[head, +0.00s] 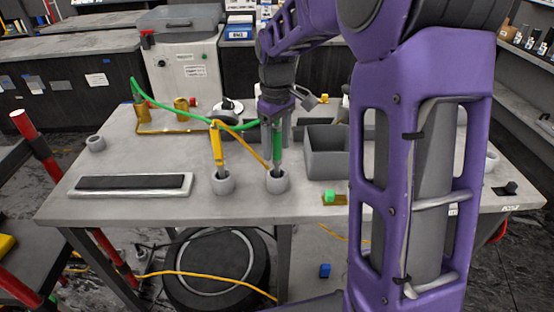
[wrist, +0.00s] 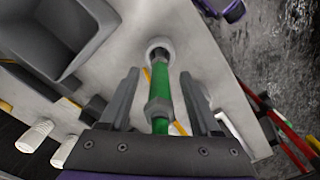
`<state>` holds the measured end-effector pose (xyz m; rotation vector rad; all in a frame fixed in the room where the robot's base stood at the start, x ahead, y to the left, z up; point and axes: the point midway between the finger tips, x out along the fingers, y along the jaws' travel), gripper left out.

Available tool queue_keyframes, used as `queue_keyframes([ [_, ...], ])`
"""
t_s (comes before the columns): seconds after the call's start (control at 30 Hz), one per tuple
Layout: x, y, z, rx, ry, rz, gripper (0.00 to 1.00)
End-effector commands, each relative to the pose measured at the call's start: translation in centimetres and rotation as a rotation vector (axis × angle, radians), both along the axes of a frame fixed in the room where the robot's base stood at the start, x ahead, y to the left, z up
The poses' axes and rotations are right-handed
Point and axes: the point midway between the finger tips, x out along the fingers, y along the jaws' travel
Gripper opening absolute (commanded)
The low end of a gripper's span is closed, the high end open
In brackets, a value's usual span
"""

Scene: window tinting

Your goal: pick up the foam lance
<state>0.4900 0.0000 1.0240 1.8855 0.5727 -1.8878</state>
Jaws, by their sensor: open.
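Two lances stand in grey round holders on the table: a green lance (head: 278,155) and a yellow lance (head: 217,148) to its left. I cannot tell by label which is the foam lance. My gripper (head: 273,140) is at the green lance, pointing down. In the wrist view, the green lance (wrist: 160,88) runs between the two open fingers of my gripper (wrist: 159,78), with gaps on both sides. Its lower end sits in its grey holder (wrist: 158,46). The yellow lance's holder (head: 223,183) is just left of the green one's holder (head: 278,182).
A grey open bin (head: 327,165) stands right of the green lance. A green hose (head: 160,104) and an orange hose (head: 253,149) run close by.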

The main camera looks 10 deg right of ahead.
Motion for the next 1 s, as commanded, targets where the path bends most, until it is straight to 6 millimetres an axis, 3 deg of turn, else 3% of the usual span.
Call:
queue_keyframes([
  [0.3, 0.02, -0.01, -0.71, 0.000, -0.001, 0.000, 0.64],
  [0.67, 0.03, -0.01, -0.69, 0.000, -0.001, 0.000, 0.01],
  [1.0, 0.04, 0.00, -0.63, -0.001, -0.002, 0.000, 0.00],
])
